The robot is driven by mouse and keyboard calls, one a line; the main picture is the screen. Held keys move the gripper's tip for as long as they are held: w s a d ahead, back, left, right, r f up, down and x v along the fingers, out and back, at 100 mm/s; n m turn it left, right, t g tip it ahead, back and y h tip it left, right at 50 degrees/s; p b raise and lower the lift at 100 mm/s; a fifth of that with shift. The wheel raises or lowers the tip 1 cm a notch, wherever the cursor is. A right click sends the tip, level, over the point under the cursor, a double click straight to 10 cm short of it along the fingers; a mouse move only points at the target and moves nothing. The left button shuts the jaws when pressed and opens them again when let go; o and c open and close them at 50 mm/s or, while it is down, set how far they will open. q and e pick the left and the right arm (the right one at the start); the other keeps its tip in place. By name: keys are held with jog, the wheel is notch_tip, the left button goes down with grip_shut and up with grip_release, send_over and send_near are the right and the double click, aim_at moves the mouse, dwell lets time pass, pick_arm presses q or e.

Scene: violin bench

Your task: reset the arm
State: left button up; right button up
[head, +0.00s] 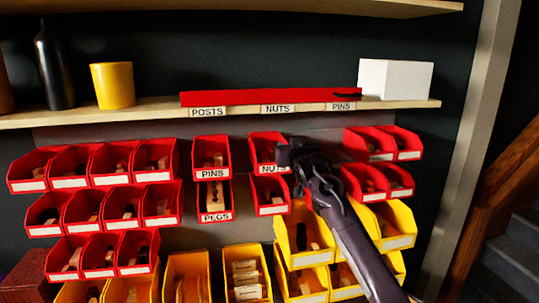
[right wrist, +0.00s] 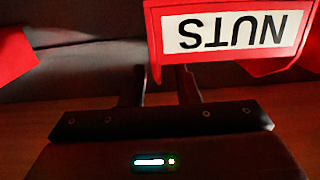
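My right arm (head: 345,225) reaches up from the lower right in the head view. Its gripper (head: 288,154) is in front of the red bin labelled NUTS (head: 268,142) and hides part of its right side. In the right wrist view the two dark fingers (right wrist: 160,80) stand apart with a gap between them, and I see nothing held. The NUTS bin (right wrist: 236,28) appears upside down there, close beyond the fingertips; whether the right finger touches it I cannot tell. My left gripper is not in view.
Red bins surround the gripper, including PINS (head: 212,172) and PEGS (head: 215,216). Yellow bins (head: 305,258) lie below.

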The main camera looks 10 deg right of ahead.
jog(key=s+b, duration=0.3)
jog(key=s, duration=0.3)
jog(key=s+f+g, duration=0.3)
jog(key=s+f, duration=0.5)
jog(key=f, duration=0.5)
jog(key=s+f+g, duration=0.3)
jog(key=s+f, duration=0.4)
jog(key=f, duration=0.6)
jog(key=s+f+g, duration=0.3)
jog(key=s+f, duration=0.2)
jog(key=s, duration=0.5)
jog(key=s+d+f+n+g, duration=0.15)
jog(key=s+f, duration=0.25)
jog(key=s, duration=0.7)
jog(key=s+f+g, duration=0.4)
jog(key=s+f, duration=0.1)
jog(key=s, duration=0.5)
notch_tip(320, 180, down, 32)
jog(key=s+b, duration=0.2)
jog(key=b, duration=0.3)
jog(key=s+d+f+g+b, duration=0.1)
jog(key=s+f+b, duration=0.1)
jog(key=s+f, duration=0.8)
jog(key=s+d+f+g+h+b, duration=0.1)
jog(key=s+d+f+b, duration=0.1)
jog(key=s+f, duration=0.8)
notch_tip(320, 180, down, 4)
jog(key=shift+d+r, duration=0.2)
jog(key=shift+d, duration=0.05)
